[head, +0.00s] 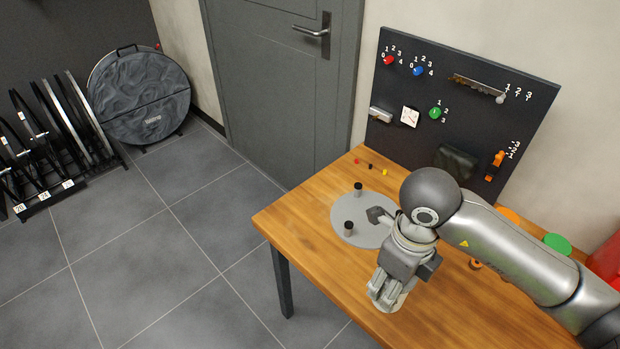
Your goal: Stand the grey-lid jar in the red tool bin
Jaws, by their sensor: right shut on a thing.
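My right gripper (385,290) points down over the front part of the wooden table, shut on a pale, round-edged thing (403,299). This looks like the grey-lid jar, but the fingers and hand hide most of it. I cannot tell whether it touches the table. A red thing (606,261) at the right edge of the picture, partly cut off and behind my arm, looks like the red tool bin. Its inside does not show. My left gripper is not in view.
A grey round mat (376,236) on the table (300,222) bears two small dark-topped cylinders (349,229) (358,189). Orange (509,215) and green (557,243) round tops stand beyond my right arm. A black panel (460,105) with knobs rises behind. The table's left front is clear.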

